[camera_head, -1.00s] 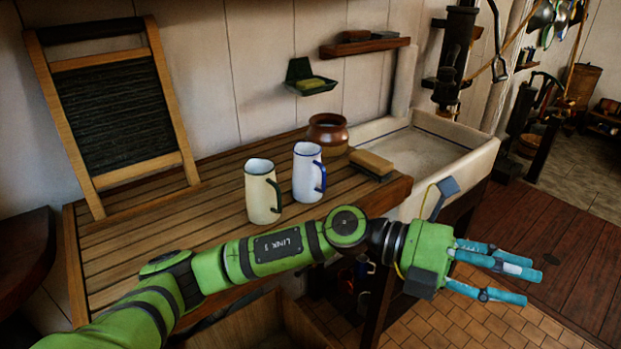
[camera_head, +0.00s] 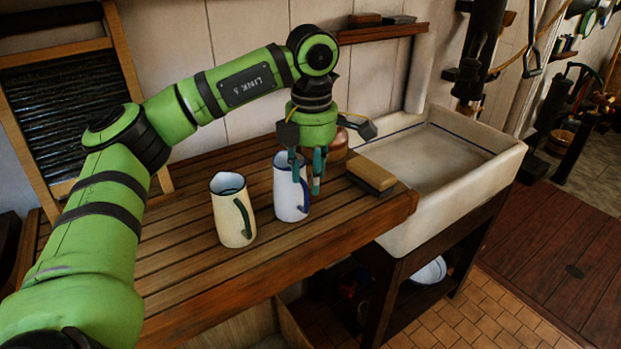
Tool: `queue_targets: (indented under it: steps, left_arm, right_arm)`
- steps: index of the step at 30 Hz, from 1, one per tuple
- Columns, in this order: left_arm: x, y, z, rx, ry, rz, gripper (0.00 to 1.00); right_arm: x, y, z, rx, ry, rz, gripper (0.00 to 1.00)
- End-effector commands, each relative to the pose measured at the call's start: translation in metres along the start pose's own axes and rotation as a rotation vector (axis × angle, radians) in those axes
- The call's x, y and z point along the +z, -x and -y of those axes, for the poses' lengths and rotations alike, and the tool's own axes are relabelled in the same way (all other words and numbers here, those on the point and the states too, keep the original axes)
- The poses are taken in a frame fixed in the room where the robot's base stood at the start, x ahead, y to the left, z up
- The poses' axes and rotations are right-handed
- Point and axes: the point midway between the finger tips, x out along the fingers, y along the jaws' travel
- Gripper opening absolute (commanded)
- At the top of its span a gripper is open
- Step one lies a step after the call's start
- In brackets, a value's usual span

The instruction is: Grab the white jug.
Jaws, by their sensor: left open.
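The white jug (camera_head: 287,193), with a blue rim and blue handle, stands upright on the slatted wooden counter. My left gripper (camera_head: 307,180) points down over it, fingers open. The fingers hang in front of the jug's upper part and its handle side; I cannot tell whether they touch it. A cream jug (camera_head: 231,211) with a dark rim and green handle stands upright just left of the white jug. My right gripper is not in view.
A brush or block (camera_head: 371,175) lies at the counter's right end, beside a white sink (camera_head: 468,166). A brown pot (camera_head: 337,146) is partly hidden behind my gripper. A washboard (camera_head: 66,110) leans on the wall. The front of the counter (camera_head: 200,282) is clear.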

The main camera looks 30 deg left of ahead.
Motion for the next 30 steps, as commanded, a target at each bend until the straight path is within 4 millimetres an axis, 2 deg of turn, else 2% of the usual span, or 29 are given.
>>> queue_targets:
  steps: [3,9,12,18,22,26,27,29,30]
  left_arm:
    - [-0.003,-0.005,-0.001,0.001,0.004,-0.007,0.40]
    - [-0.004,-0.026,-0.002,0.000,0.003,-0.006,0.40]
    - [-0.006,-0.040,-0.004,-0.001,0.002,-0.007,0.40]
    - [-0.005,-0.066,-0.004,0.000,0.002,-0.003,0.40]
    - [-0.005,-0.070,-0.004,0.001,0.002,-0.002,0.40]
    - [-0.005,-0.070,-0.004,0.001,0.002,-0.002,0.40]
    - [-0.005,-0.070,-0.004,0.001,0.002,-0.002,0.24]
    - [-0.005,-0.070,-0.004,0.001,0.002,-0.002,0.00]
    - [-0.005,-0.070,-0.004,0.001,0.002,-0.002,0.00]
  right_arm:
    - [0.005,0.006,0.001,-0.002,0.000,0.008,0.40]
    - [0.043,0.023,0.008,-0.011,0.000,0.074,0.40]
    - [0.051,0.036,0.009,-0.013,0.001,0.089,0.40]
    - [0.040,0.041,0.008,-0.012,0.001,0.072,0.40]
    - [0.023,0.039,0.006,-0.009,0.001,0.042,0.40]
    - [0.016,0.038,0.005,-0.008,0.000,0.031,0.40]
    - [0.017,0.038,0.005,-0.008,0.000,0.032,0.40]
    - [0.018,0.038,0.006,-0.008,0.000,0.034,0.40]
    - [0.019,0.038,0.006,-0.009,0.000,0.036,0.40]
